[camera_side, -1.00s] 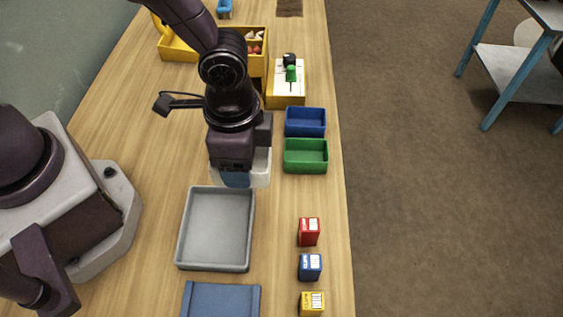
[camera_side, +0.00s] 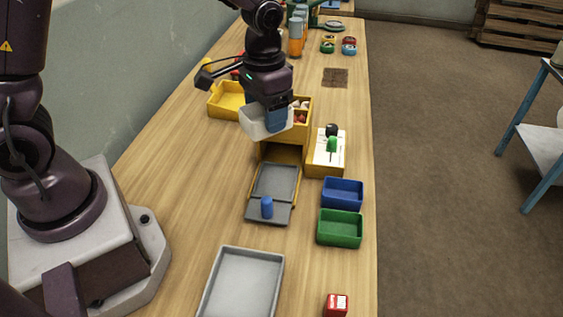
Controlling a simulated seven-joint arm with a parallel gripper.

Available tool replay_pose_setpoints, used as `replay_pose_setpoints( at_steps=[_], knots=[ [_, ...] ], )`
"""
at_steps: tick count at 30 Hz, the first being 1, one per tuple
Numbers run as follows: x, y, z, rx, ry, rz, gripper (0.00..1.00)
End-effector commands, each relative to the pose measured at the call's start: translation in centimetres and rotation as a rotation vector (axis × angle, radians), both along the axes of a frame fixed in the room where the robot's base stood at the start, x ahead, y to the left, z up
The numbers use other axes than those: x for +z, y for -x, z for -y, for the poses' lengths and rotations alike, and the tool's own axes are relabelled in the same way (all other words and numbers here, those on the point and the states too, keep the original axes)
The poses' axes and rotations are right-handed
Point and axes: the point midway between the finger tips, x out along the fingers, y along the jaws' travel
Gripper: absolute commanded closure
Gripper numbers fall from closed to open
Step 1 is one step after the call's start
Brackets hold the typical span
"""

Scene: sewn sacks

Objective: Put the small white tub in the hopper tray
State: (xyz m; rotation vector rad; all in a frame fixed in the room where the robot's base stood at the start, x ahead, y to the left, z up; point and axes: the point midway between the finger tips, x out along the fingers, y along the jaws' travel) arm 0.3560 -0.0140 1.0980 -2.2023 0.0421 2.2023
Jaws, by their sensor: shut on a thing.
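The small white tub (camera_side: 257,123) is held between my gripper's (camera_side: 276,118) blue fingers. My gripper is shut on it, pointing down, and the tub looks held above the table. A yellow hopper (camera_side: 291,134) stands just behind and right of the tub, with small pale and red pieces in its top. Tub and gripper hide part of it. In front of it, a grey tray-like plate (camera_side: 275,181) in a yellow frame slopes toward the near side, with a blue knob (camera_side: 267,207) at its near end. I cannot tell whether this plate is the hopper tray.
A yellow tray (camera_side: 227,102) lies left of the hopper. Right are a white-topped yellow box (camera_side: 325,155) with black and green knobs, a blue bin (camera_side: 342,192) and a green bin (camera_side: 339,229). A large grey tray (camera_side: 242,286) and a red box (camera_side: 335,305) are nearer.

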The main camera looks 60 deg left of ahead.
Motion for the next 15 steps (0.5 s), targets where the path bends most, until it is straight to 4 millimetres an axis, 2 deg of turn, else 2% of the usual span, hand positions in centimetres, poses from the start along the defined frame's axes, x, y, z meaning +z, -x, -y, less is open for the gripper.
replay_pose_setpoints(
  at_steps=[3,7,11,15],
  knots=[
    [-0.1,0.0,-1.3,0.035,-0.001,0.0,0.63],
    [-0.1,0.0,-0.5,0.012,0.0,0.0,0.63],
    [-0.3,0.9,3.3,-0.096,0.001,-0.013,0.63],
    [-1.5,3.9,8.8,-0.295,-0.004,-0.035,0.63]
  ],
)
